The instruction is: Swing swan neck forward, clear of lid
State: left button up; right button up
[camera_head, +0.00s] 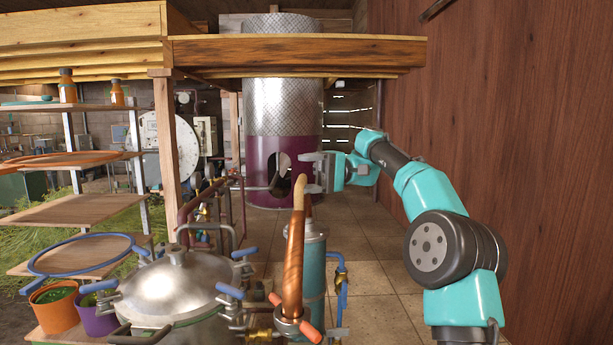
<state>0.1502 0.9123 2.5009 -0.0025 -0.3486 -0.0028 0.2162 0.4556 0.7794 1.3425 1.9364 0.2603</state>
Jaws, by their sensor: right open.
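The copper swan neck (293,262) rises from a collar with orange handles (296,326) at the bottom middle. Its upper end is paler and stands just right of the lid, apart from it in the picture. The domed silver lid (168,290) sits on the pot at lower left, with blue clamp handles around its rim. My right gripper (310,172) is open and empty, its fingers pointing left. It shows just above and right of the neck's top; I cannot tell the depth gap between them. My left gripper is out of view.
A teal cylinder (314,268) stands just behind and right of the neck. Wooden shelves (70,212) with blue and orange hoops are at left. A wooden beam (300,52) crosses overhead. A brown wall (510,120) bounds the right. The tiled floor (375,318) is partly clear.

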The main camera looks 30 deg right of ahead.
jog(key=o, duration=0.5)
notch_tip(320, 180, up, 2)
jog(key=shift+s, duration=0.1)
jog(key=shift+c, duration=0.2)
jog(key=shift+o, duration=0.6)
jog(key=shift+s+a+r, duration=0.1)
jog(key=shift+s+a, duration=0.2)
jog(key=shift+s, duration=0.2)
jog(key=shift+s+a+r, duration=0.1)
jog(key=shift+s+a, duration=0.15)
jog(key=shift+s, duration=0.25)
jog(key=s+a, duration=0.2)
jog(key=s, duration=0.2)
jog(key=s+a, duration=0.2)
jog(key=s, duration=0.2)
jog(key=s+a, duration=0.3)
jog(key=shift+s+r, duration=0.35)
jog(key=shift+s, duration=0.05)
jog(key=c, duration=0.6)
